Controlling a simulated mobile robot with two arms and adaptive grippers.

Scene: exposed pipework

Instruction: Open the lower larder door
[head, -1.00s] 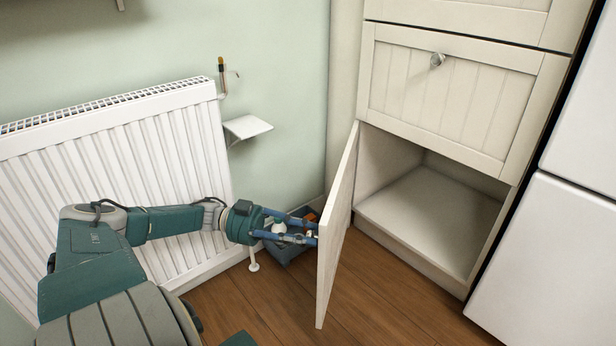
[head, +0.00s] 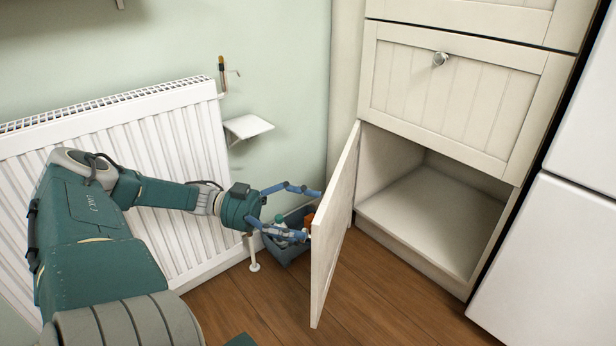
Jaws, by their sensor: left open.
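The lower larder door (head: 334,230) is cream and stands swung wide open, hinged at the left side of the lower compartment. The compartment (head: 430,215) behind it is open and looks empty. My left gripper (head: 314,214) is open, on the left side of the door, with its blue fingers spread apart and their tips close to the door's outer face. Whether the tips touch the door, and the door's knob, cannot be made out. My right gripper is not in view.
A white radiator (head: 165,150) stands behind my left arm, with a small white shelf (head: 248,127) on the wall beside it. A dark bin of items (head: 292,252) sits on the floor behind the gripper. A white fridge (head: 560,240) is at right. The wooden floor in front is clear.

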